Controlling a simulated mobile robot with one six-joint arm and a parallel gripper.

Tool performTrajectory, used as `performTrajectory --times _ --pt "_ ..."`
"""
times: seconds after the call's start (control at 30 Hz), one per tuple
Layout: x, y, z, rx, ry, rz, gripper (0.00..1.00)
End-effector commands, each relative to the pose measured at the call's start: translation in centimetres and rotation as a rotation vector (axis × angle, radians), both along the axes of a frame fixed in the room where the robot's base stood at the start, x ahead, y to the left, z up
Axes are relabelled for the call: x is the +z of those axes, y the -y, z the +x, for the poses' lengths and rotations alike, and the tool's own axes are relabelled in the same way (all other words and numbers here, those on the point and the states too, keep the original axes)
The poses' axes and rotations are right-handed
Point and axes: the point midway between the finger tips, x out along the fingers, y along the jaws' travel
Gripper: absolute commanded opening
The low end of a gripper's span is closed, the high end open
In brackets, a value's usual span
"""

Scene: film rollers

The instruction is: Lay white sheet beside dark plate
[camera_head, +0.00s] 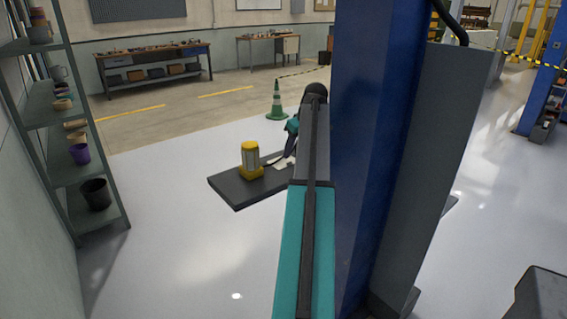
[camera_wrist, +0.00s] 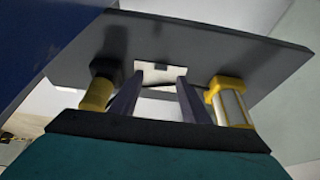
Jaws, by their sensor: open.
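The dark plate (camera_head: 236,196) is a flat slab above the pale floor, left of my arm in the head view. It also spans the wrist view (camera_wrist: 215,45). The white sheet (camera_head: 283,163) shows as a small pale patch on the plate, partly hidden by my arm and gripper. In the wrist view the sheet (camera_wrist: 152,68) lies against the plate, just beyond my fingertips. My gripper (camera_head: 287,152) points down at the plate. In the wrist view my gripper (camera_wrist: 155,82) is open, its fingers apart with the sheet showing between and beyond them. I cannot tell whether they touch.
A yellow-ended roller (camera_head: 250,160) stands on the plate; two rollers (camera_wrist: 228,102) (camera_wrist: 98,92) flank my fingers in the wrist view. A blue column (camera_head: 365,150) blocks the view right of my arm. A shelf (camera_head: 60,115) is at left, a cone (camera_head: 276,105) behind. Left floor is clear.

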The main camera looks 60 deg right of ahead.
Motion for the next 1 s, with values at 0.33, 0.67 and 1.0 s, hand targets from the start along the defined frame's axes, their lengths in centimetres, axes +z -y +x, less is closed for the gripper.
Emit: performTrajectory --times 0.33,0.67,1.0 --pt "-0.7 0.0 0.3 0.002 -0.001 0.002 0.42" --pt "-3.8 0.2 1.5 0.003 -0.001 0.001 0.42" --pt "-4.9 0.3 1.9 0.002 0.000 0.000 0.42"
